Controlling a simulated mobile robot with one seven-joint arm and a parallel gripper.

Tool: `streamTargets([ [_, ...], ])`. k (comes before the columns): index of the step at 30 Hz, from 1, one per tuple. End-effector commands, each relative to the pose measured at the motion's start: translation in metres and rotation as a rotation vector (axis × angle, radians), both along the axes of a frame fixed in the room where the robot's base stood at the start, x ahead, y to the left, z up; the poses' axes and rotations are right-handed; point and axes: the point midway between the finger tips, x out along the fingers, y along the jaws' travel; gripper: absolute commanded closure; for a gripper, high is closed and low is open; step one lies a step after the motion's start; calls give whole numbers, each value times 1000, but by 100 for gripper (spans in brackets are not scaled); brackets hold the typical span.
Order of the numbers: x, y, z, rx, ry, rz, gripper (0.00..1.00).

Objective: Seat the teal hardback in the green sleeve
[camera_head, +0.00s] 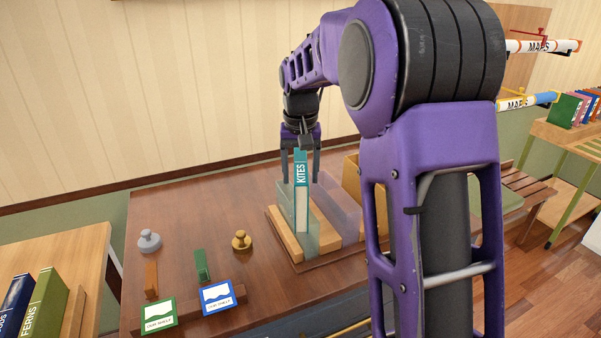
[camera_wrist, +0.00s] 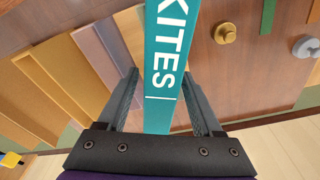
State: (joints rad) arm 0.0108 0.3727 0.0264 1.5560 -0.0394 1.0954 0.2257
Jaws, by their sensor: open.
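The teal hardback (camera_head: 301,190), lettered KITES, stands upright in the head view. Its lower part is between the see-through walls of the green sleeve (camera_head: 312,238), on the left of the wooden rack. Whether its foot touches the sleeve floor I cannot tell. My gripper (camera_head: 301,176) is open, pointing down over the book's top, one finger on each side. In the wrist view the teal spine (camera_wrist: 168,60) runs between my open fingers (camera_wrist: 163,98), with a gap on both sides. The green sleeve cannot be made out clearly there.
A lavender sleeve (camera_head: 345,222) and an ochre one (camera_head: 351,178) stand right of the green sleeve. A brass knob (camera_head: 242,239), a grey knob (camera_head: 149,240) and two label cards (camera_head: 217,297) lie left. My arm hides the table's right side.

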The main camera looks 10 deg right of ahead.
Motion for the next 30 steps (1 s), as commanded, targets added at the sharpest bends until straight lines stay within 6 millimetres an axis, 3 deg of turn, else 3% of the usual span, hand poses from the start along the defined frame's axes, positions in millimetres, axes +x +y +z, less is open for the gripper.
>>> streamTargets([
  [5,-1,0,22,0,-5,0,33],
  [18,-11,2,109,0,-4,0,33],
  [24,-14,3,124,0,-2,0,33],
  [30,-14,3,125,0,0,0,33],
])
